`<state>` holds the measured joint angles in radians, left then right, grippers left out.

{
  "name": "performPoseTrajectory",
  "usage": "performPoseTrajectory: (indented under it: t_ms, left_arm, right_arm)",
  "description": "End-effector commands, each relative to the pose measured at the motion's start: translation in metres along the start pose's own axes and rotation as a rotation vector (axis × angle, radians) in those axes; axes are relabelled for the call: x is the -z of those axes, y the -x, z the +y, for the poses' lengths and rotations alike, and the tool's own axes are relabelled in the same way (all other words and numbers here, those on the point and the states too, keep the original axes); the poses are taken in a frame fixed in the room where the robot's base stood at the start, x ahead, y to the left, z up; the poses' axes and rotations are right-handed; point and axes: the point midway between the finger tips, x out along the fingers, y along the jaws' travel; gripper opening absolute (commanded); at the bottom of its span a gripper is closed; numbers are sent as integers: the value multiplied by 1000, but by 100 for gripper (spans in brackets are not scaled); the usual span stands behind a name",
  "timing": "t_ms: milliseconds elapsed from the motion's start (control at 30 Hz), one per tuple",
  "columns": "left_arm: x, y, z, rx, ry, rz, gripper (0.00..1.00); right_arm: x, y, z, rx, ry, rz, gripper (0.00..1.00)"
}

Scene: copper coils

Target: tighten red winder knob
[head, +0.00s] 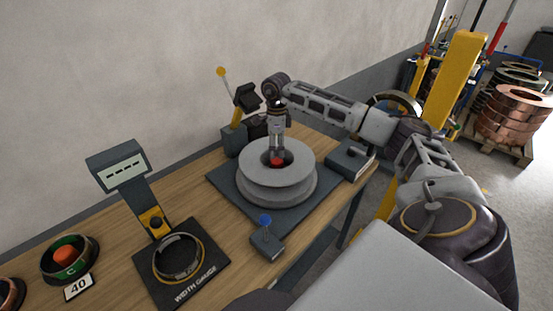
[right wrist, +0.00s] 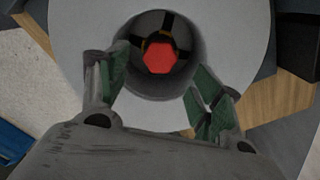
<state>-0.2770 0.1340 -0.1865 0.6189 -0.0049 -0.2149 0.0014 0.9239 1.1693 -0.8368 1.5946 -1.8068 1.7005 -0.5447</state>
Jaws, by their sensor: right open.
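The red winder knob (head: 277,161) sits in the central hole of the grey winder spool (head: 262,186). In the right wrist view the knob (right wrist: 160,58) is a red hexagon inside the dark hole, with the spool's pale flange (right wrist: 250,60) around it. My right gripper (head: 277,152) points straight down over the hole. In the right wrist view its two green-padded fingers (right wrist: 158,88) are spread wide, one on each side of the hole, with nothing between them. The fingertips look above the knob and apart from it; the exact height is hard to tell. My left gripper is out of view.
The spool stands on a dark base plate (head: 228,190) on a wooden table (head: 200,215). A blue-knobbed lever box (head: 267,238) stands in front. A width gauge (head: 185,262) with a ring is at left. A yellow-and-black device (head: 238,120) with a yellow-tipped lever stands behind.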

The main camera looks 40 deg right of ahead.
Motion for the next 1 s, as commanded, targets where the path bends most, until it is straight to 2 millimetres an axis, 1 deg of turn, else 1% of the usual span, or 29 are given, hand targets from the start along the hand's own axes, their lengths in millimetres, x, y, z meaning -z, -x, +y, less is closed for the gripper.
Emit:
performPoseTrajectory:
  t_ms: [33,200,433,600,767,900,1000]
  left_arm:
    - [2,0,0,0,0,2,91]
    - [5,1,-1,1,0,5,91]
    - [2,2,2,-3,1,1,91]
    - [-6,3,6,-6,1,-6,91]
    - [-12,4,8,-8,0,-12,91]
    - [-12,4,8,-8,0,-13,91]
    - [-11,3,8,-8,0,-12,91]
  right_arm:
    - [0,-7,0,-1,0,1,66]
    - [1,-29,0,0,-1,1,66]
    - [0,-52,0,0,-1,0,66]
    - [0,-59,0,1,-1,-1,66]
    - [0,-60,0,1,0,-1,66]
    - [0,-60,0,1,0,-1,66]
    - [0,-60,0,1,0,-1,53]
